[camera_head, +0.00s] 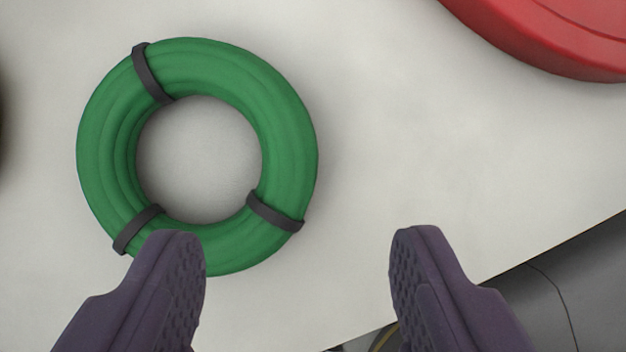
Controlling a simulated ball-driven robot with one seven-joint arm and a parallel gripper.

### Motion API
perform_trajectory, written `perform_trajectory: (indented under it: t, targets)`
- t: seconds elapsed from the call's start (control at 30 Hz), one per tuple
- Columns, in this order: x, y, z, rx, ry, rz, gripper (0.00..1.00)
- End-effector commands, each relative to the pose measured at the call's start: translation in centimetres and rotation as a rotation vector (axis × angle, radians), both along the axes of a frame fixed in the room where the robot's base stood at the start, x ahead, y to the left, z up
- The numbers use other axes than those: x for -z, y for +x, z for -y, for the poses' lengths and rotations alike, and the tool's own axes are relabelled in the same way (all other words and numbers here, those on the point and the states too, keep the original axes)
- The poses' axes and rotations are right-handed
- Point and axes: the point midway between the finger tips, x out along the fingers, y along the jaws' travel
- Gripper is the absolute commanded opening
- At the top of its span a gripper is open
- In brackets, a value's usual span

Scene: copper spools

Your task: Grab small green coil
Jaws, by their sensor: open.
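The small green coil (290,130) lies flat on a light grey surface, left of the middle of the view. Three dark straps are wrapped around its ring, and the surface shows through its centre hole. My gripper (298,245) is open, with its two purple fingers reaching up from the bottom of the view. The left fingertip overlaps the coil's lower edge in the picture and hides a little of it. The right fingertip is off to the right of the coil, over bare surface. Nothing is between the fingers except a bit of the coil's lower right rim. Whether a finger touches the coil I cannot tell.
A large red round object (560,40) is cut off at the top right corner. A dark thing shows at the left edge. The light surface (400,150) is clear between the coil and the red object. Its edge runs diagonally at the lower right, with grey beyond.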

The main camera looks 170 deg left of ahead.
Motion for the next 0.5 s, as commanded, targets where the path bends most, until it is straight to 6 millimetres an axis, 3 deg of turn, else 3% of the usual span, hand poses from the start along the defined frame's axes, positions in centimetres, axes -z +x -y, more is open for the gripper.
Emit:
perform_trajectory:
  t: [0.37, 0.5]
  targets:
    - [3.5, 1.4, 0.2, 0.000, 0.001, -0.001, 0.60]
    - [5.9, 2.2, 0.2, 0.000, 0.001, -0.001, 0.60]
